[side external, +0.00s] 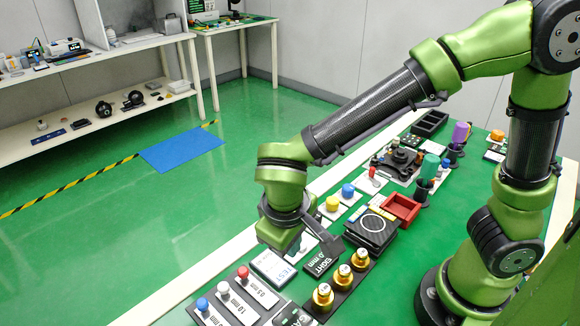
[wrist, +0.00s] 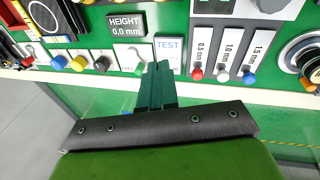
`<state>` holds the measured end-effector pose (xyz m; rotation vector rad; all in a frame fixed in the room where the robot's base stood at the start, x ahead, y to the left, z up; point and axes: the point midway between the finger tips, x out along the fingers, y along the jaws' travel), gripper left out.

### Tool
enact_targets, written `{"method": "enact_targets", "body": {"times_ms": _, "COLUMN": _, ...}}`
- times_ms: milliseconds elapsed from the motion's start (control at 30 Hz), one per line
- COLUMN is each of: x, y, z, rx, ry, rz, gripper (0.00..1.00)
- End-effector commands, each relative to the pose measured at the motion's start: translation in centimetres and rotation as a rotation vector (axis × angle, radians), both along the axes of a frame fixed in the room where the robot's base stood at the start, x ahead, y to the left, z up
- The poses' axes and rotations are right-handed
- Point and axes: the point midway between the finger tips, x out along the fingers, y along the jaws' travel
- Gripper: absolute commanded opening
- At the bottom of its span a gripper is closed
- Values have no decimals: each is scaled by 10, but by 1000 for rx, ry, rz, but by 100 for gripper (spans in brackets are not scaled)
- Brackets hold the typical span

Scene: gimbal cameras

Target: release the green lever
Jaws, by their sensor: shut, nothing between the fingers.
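My gripper (wrist: 159,66) is shut and empty. Its dark green fingers lie together just right of the green knob, over the lower part of the TEST display (wrist: 168,46). I cannot tell whether they touch the knob.
Yellow (side external: 333,203) and blue (side external: 348,190) knobs stand beyond my gripper. The HEIGHT display (side external: 322,262) and gold weights (side external: 341,273) are close by. A slider panel (side external: 241,297) with red, white and blue knobs lies on the other side.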

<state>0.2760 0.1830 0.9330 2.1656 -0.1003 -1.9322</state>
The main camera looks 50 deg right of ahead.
Motion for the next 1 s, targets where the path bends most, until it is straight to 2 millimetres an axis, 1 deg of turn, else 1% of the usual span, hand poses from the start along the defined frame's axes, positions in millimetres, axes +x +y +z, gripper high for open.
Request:
{"method": "enact_targets", "body": {"times_ms": 33, "x": 2, "y": 13, "z": -12, "rx": -60, "ry": -7, "rz": 11, "gripper": 0}}
{"method": "enact_targets", "body": {"times_ms": 100, "x": 7, "y": 26, "z": -23, "rx": -132, "ry": -44, "rz": 5, "gripper": 0}}
{"method": "enact_targets", "body": {"times_ms": 200, "x": 17, "y": 43, "z": -35, "rx": -216, "ry": -127, "rz": -26, "gripper": 0}}
{"method": "enact_targets", "body": {"times_ms": 267, "x": 26, "y": 50, "z": -37, "rx": -248, "ry": -193, "rz": -70, "gripper": 0}}
{"method": "enact_targets", "body": {"times_ms": 333, "x": 38, "y": 51, "z": -31, "rx": -259, "ry": -265, "rz": -138, "gripper": 0}}
{"method": "enact_targets", "body": {"times_ms": 433, "x": 47, "y": 49, "z": -21, "rx": -252, "ry": -331, "rz": -212, "gripper": 0}}
{"method": "enact_targets", "body": {"times_ms": 600, "x": 46, "y": 47, "z": -21, "rx": -247, "ry": -350, "rz": -265, "gripper": 0}}
{"method": "enact_targets", "body": {"times_ms": 867, "x": 46, "y": 47, "z": -21, "rx": -247, "ry": -349, "rz": -265, "gripper": 0}}
{"method": "enact_targets", "body": {"times_ms": 1000, "x": 48, "y": 43, "z": -26, "rx": -249, "ry": -348, "rz": -267, "gripper": 0}}
